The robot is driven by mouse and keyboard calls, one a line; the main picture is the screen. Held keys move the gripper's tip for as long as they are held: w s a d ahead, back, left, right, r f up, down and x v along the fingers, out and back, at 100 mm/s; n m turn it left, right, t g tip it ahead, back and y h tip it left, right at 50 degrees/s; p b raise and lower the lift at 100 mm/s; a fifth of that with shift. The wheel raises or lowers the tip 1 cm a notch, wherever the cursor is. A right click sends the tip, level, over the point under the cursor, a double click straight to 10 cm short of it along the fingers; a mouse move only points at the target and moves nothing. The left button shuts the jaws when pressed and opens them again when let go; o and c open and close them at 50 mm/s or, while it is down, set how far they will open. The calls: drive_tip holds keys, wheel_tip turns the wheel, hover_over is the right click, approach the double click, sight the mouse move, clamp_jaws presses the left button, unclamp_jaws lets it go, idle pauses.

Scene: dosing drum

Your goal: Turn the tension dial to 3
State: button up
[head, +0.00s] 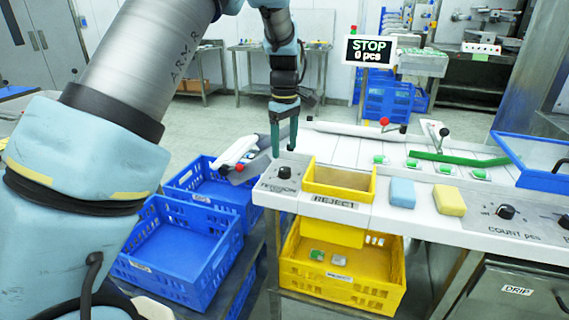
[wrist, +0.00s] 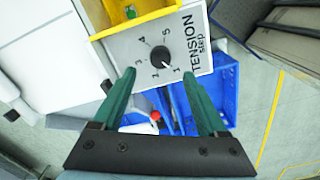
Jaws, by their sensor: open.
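The tension dial (wrist: 160,58) is a black round knob on a white plate with printed numbers, labelled TENSION step, in the wrist view. Its pale pointer mark appears to face the number 1, at lower right there. In the head view the tension dial (head: 284,172) sits at the left end of the white bench, beside the yellow reject tray. My gripper (head: 284,150) is above the dial, with green fingers pointing down. In the wrist view my gripper (wrist: 160,74) is open, one finger to each side of the dial in the picture, apart from the knob.
The yellow reject tray (head: 340,193) stands close right of the dial. A red-knobbed lever (head: 240,170) is just left. Blue and yellow sponges (head: 402,192) lie further right. Blue crates (head: 180,250) and a yellow crate (head: 340,275) are below. The sign (head: 370,51) reads STOP, 0 pcs.

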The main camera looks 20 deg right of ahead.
sight(285, 169)
wheel_tip(285, 169, down, 7)
drive_tip(key=shift+r+p, duration=0.1)
drive_tip(key=shift+p, duration=0.45)
clamp_jaws()
idle(0.3)
